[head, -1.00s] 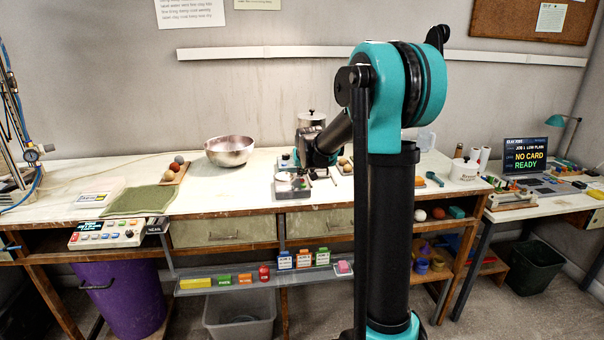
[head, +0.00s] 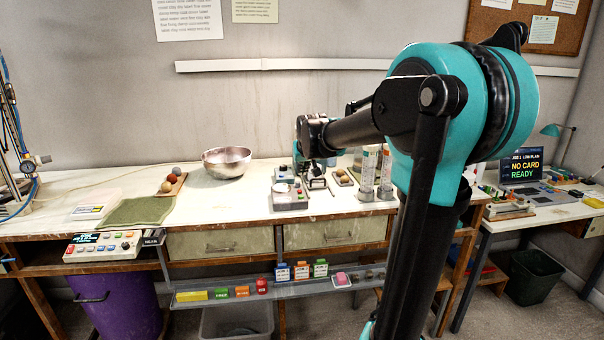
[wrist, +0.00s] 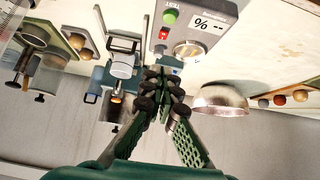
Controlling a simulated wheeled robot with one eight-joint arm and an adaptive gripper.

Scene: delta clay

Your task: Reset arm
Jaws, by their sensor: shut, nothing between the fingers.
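My arm rises at the right of the head view, bent at a large teal joint, and its forearm points away over the workbench (head: 130,245). My gripper (wrist: 165,95) shows in the wrist view with its green, ribbed fingers closed together at the tips and nothing between them. In the head view my wrist hangs over the middle of the bench, and the fingertips are too small to make out there.
A metal bowl (head: 227,162) and a tray with several balls (head: 171,185) stand left of my wrist. Clear tubes (head: 368,172) stand close to my arm on the right. The bench's left front is mostly clear around a green mat (head: 135,212).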

